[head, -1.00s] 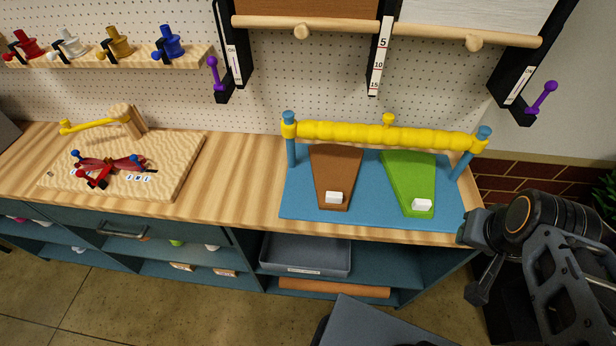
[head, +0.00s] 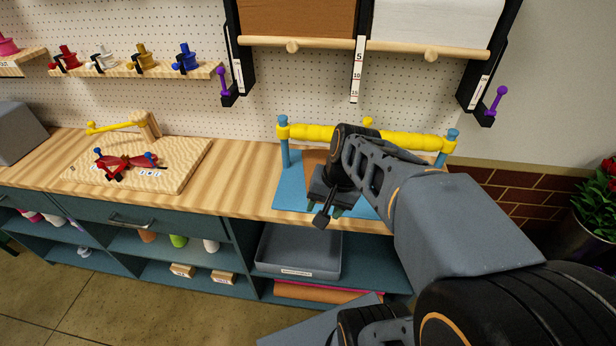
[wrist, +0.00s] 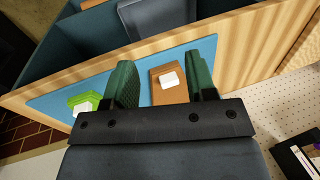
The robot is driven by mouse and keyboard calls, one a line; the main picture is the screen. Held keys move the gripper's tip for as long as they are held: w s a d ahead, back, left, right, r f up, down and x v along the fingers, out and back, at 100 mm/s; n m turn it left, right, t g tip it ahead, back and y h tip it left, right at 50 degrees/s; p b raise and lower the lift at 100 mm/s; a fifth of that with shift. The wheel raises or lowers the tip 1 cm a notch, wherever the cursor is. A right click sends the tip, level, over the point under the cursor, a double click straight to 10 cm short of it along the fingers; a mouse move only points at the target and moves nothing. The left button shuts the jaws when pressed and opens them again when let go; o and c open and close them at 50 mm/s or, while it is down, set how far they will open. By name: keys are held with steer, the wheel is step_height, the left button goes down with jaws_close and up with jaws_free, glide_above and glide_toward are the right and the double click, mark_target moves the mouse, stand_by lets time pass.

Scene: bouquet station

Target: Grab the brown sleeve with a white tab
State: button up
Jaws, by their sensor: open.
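The brown sleeve (wrist: 170,97) lies on the blue mat (wrist: 205,50) with its white tab (wrist: 168,80) facing up. In the wrist view it shows between the two green fingers of my gripper (wrist: 163,80), which is open and empty. In the head view my gripper (head: 326,207) hangs over the front of the mat, and only a far part of the brown sleeve (head: 314,160) shows past my arm; its tab is hidden there. The green sleeve (wrist: 83,102) lies beside it, outside the fingers, and is hidden in the head view.
A yellow bar (head: 310,132) on blue posts spans the back of the mat. A grey bin (head: 300,252) sits on the shelf below the counter. A wooden board with a red item (head: 125,165) lies left; the counter between (head: 235,180) is clear.

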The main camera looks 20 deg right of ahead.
steer(key=w+d+f+m+t+y+b, duration=0.1)
steer(key=w+d+f+m+t+y, duration=0.25)
steer(key=d+m, duration=0.5)
steer(key=w+d+f+m+t+y+b, duration=0.1)
steer(key=w+d+f+m+y, duration=0.1)
steer(key=w+d+m+y, duration=0.5)
steer(key=a+f, duration=0.1)
steer(key=a+m, duration=0.1)
steer(key=a+f+m+h+p, duration=0.1)
steer(key=shift+w+a+f+t, duration=0.25)
steer(key=shift+w+f, duration=0.05)
steer(key=shift+f, duration=0.05)
steer(key=shift+p+x, duration=0.55)
steer(key=shift+x, duration=2.85)
steer(key=shift+s, duration=0.15)
jaws_close()
steer(key=shift+r, duration=0.1)
